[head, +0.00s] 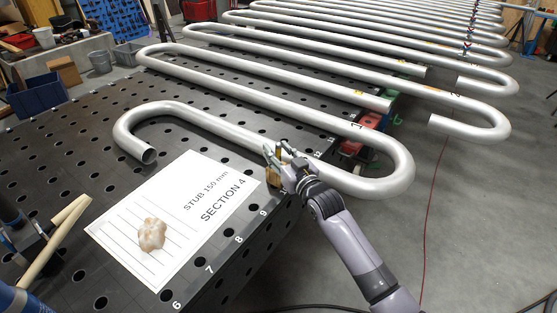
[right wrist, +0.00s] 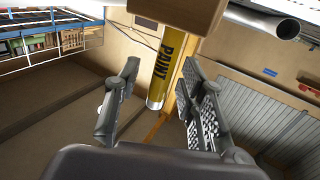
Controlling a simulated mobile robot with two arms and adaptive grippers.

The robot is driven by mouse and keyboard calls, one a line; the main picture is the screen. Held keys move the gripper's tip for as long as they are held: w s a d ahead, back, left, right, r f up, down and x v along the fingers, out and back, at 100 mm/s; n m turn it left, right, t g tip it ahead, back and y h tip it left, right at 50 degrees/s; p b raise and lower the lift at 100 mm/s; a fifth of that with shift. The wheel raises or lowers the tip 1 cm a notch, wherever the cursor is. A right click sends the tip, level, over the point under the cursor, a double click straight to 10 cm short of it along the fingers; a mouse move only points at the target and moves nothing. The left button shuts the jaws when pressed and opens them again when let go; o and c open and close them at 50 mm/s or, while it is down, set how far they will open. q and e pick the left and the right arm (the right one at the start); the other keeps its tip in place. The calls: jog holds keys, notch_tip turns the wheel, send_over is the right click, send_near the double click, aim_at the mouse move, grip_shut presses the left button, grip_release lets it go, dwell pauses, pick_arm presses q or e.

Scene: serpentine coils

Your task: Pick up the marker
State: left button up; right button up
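The marker (right wrist: 168,65) is a yellow cylinder with dark lettering reading PAINT and a silvery end. In the right wrist view it extends from a wooden block (right wrist: 178,14) and shows between the two fingers of my right gripper (right wrist: 160,108). The fingers are spread, with visible gaps on both sides of the marker. In the head view my right gripper (head: 283,158) is at the black table's right edge, beside the wooden block (head: 273,178). It hides most of the marker there.
The perforated black table (head: 85,135) bears a long silver serpentine pipe (head: 240,128). Its bend passes close behind my right gripper. A white sheet (head: 190,205) with a lumpy beige object (head: 151,235) lies to the left. A blue bin (head: 38,95) stands far left.

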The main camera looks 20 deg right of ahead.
grip_shut()
dwell(0.5)
